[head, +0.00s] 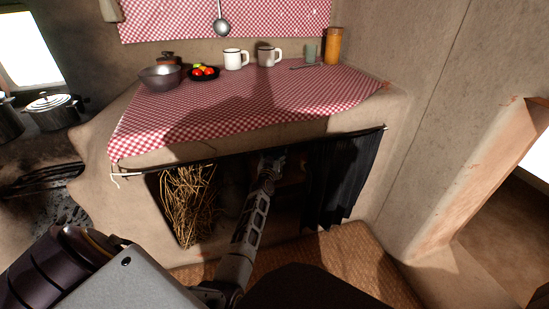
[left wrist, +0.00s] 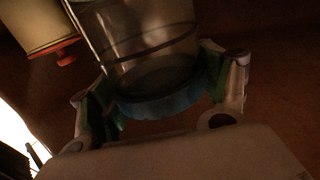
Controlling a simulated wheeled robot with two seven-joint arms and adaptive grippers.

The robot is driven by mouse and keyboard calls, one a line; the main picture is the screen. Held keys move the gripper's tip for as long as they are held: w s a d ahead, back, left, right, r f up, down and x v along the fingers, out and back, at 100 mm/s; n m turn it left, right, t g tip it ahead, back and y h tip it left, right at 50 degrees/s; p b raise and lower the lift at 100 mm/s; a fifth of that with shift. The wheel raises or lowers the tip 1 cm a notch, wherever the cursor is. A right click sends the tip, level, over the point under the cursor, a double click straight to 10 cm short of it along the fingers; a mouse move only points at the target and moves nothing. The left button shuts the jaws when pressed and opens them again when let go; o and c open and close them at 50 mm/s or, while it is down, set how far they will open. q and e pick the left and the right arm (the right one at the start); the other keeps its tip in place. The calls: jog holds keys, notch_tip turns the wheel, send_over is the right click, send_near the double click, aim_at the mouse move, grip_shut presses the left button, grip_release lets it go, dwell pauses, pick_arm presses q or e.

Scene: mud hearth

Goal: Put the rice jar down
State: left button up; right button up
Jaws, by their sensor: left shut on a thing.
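My left gripper (head: 271,158) reaches into the dark space under the counter, between the straw and the black curtain. In the left wrist view the gripper (left wrist: 163,82) is shut on a clear glass jar (left wrist: 145,35), apparently the rice jar, with a bluish band at the end nearest my wrist. The fingers sit on both sides of that end. The jar's far end runs out of the frame, and its contents are too dark to make out. In the head view I cannot make out the jar in the shadow. Whether it touches a surface, I cannot tell. My right gripper is not in view.
A pale container (left wrist: 35,22) with a red part stands close beside the jar. A straw bundle (head: 188,205) is left of my arm, the black curtain (head: 338,185) right. The checked counter (head: 240,105) above carries a bowl, mugs and tomatoes along its back.

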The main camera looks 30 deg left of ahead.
pick_arm(q)
jog(key=shift+f, duration=0.15)
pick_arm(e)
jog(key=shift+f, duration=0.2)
pick_arm(q)
jog(key=o, duration=1.7)
jog(key=shift+f, duration=0.1)
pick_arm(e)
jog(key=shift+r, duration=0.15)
pick_arm(q)
jog(key=shift+p+v, duration=3.75)
jog(key=shift+v, duration=2.25)
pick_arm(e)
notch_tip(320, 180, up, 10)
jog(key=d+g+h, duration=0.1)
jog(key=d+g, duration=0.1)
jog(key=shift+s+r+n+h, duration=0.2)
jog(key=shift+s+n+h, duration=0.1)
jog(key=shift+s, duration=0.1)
pick_arm(q)
jog(key=shift+d, duration=0.1)
